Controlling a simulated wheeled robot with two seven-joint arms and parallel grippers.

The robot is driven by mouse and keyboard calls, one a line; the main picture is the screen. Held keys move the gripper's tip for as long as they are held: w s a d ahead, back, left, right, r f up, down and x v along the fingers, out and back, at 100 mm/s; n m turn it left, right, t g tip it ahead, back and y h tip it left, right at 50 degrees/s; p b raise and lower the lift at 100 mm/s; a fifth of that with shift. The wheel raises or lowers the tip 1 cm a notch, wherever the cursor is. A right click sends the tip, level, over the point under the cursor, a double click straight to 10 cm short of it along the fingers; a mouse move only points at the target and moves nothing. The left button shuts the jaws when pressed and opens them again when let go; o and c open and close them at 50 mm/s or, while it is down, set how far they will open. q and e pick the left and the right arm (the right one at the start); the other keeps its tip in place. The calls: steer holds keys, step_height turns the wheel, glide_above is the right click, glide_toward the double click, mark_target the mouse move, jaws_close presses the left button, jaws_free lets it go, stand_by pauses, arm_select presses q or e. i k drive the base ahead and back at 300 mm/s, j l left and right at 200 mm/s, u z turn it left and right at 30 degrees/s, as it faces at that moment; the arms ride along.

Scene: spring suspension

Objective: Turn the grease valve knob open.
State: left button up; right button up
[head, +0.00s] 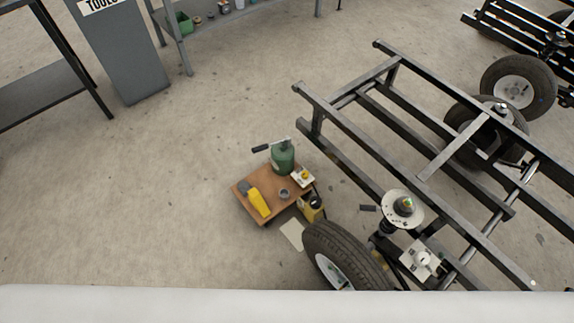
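No grease valve knob can be told for sure at this size. A pale plate with a round white knob-like part (422,258) sits by the chassis near the front wheel. A green canister (283,158) with a dark handle stands on a small brown table (244,198). A small white and yellow piece (303,176) lies at that table's right edge. Neither of my grippers shows in the head view.
A black trailer-like frame (367,135) fills the right side. A tyre (343,256) stands in front, and a pale disc (403,208) tops a strut. The brown table also bears a yellow tool (259,202). A grey cabinet (122,50) stands upper left. Floor at left is clear.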

mark_target(305, 174)
steer(key=i+j, duration=0.15)
steer(key=j, duration=0.15)
steer(key=i+j, duration=0.1)
steer(key=j, duration=0.15)
steer(key=i+j+z, duration=0.1)
steer(key=z, duration=0.35)
steer(key=j+z, duration=0.55)
steer(key=z, duration=0.9)
